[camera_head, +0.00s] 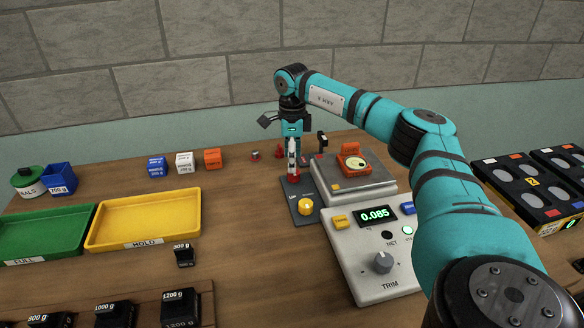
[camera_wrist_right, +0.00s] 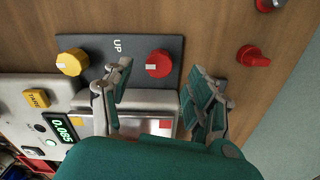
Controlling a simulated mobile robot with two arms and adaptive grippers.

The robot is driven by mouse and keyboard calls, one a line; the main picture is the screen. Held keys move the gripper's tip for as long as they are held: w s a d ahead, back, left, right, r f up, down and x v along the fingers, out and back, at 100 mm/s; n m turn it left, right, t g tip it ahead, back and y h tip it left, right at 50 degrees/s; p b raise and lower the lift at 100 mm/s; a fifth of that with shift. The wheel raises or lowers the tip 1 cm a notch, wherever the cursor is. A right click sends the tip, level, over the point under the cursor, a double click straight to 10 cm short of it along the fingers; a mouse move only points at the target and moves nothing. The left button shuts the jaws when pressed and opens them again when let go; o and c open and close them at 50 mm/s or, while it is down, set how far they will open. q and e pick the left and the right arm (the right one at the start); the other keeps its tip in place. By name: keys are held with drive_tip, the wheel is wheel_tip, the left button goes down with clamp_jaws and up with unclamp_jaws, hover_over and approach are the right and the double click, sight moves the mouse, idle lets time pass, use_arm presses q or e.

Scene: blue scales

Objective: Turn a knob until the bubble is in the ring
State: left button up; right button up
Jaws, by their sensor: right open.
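A dark panel (camera_head: 296,190) carries a yellow knob (camera_head: 306,207) and a red knob (camera_head: 294,178). In the right wrist view the yellow knob (camera_wrist_right: 72,62) is at the left and the red knob (camera_wrist_right: 159,63) is between my open fingers. My right gripper (camera_wrist_right: 160,69) is open, with a fingertip on either side of the red knob; I cannot tell whether they touch it. In the head view my right gripper (camera_head: 292,160) points down over that knob. The round level (camera_head: 355,163) sits in an orange housing on the scale; its bubble is too small to place. My left gripper is out of view.
The grey scale console (camera_head: 370,275) has a display reading 0.085 and a TRIM knob (camera_head: 382,262). Another red knob (camera_wrist_right: 254,55) stands beyond the right finger. Green (camera_head: 45,232) and yellow (camera_head: 150,218) trays lie left. Several small cubes stand behind; black cases lie right.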

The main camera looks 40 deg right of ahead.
sight(294, 176)
drive_tip(key=shift+f, duration=2.1)
drive_tip(key=shift+c, duration=0.3)
drive_tip(key=c, duration=1.1)
drive_tip(key=shift+r+m+p, duration=0.1)
drive_tip(key=shift+m+p, duration=0.2)
drive_tip(key=shift+p, duration=0.15)
drive_tip(key=m+p, duration=0.2)
drive_tip(key=m, duration=0.1)
drive_tip(key=shift+w+m, duration=0.1)
drive_tip(key=shift+m, duration=0.3)
drive_tip(key=m+p, duration=0.2)
drive_tip(key=m, duration=0.3)
drive_tip(key=shift+d, duration=0.2)
drive_tip(key=shift+m, duration=0.3)
